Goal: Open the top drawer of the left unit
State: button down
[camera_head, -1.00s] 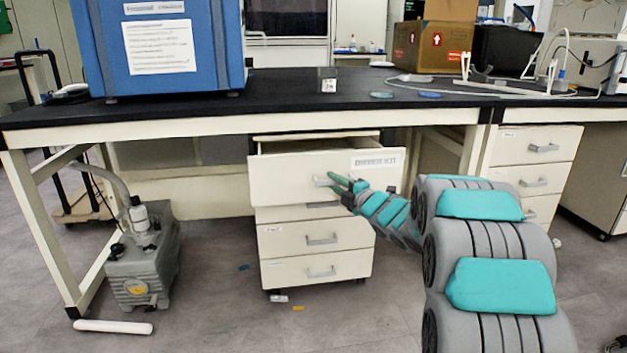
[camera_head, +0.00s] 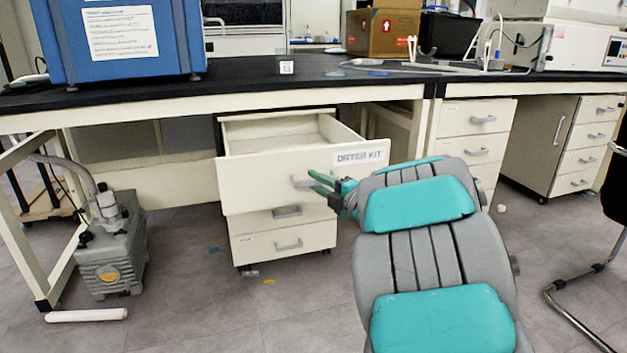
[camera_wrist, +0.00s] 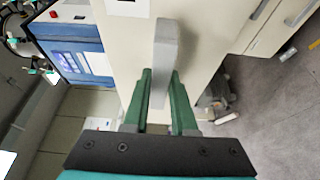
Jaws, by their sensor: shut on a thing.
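The left drawer unit (camera_head: 283,242) stands under the bench. Its top drawer (camera_head: 262,185), labelled DRYER KIT, is pulled well out, and the inside I can see is empty. My gripper (camera_head: 317,183) is at the top drawer's handle (camera_head: 299,182). In the wrist view, the green fingers of my gripper (camera_wrist: 160,98) are shut on the grey handle (camera_wrist: 166,50), one on each side. The lower drawers of the unit are closed. My arm covers the area right of the unit in the head view.
A blue machine (camera_head: 120,35) stands on the black benchtop (camera_head: 240,88). A grey pump (camera_head: 110,250) and a white tube (camera_head: 86,315) are on the floor at left. Another drawer unit (camera_head: 470,150) is at right. The floor before the unit is mostly clear.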

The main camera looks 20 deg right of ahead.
jog(key=shift+s+f, duration=0.1)
jog(key=shift+s, duration=0.05)
jog(key=c, duration=0.7)
grip_release()
jog(key=shift+p+v, duration=0.45)
jog(key=shift+v, duration=3.45)
